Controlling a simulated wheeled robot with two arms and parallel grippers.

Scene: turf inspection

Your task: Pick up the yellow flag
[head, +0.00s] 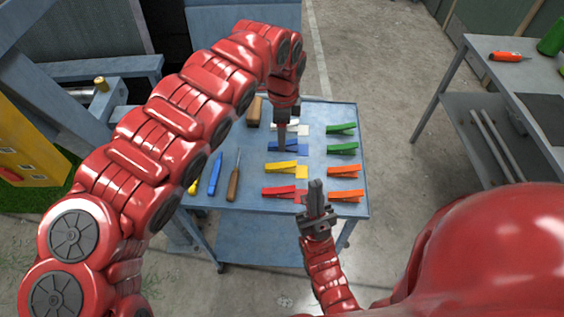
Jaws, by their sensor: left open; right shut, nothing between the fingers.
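The yellow flag (286,169) lies on the blue-grey table (253,192), in the left column of coloured flags, between the blue flag (290,146) and the red flag (280,193). My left gripper (282,146) points down at the blue flag, just beyond the yellow flag, and covers part of the blue one. It looks empty; whether it touches the blue flag I cannot tell. My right gripper (316,184) is shut and empty near the table's front edge, beside the red flag. The yellow flag is in plain view.
A white flag (302,128) lies farther back. Green flags (342,149) and orange flags (345,170) form the right column. A blue-handled tool (215,174) and a wooden-handled tool (233,184) lie at left. Another table (485,70) stands at right, past open floor.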

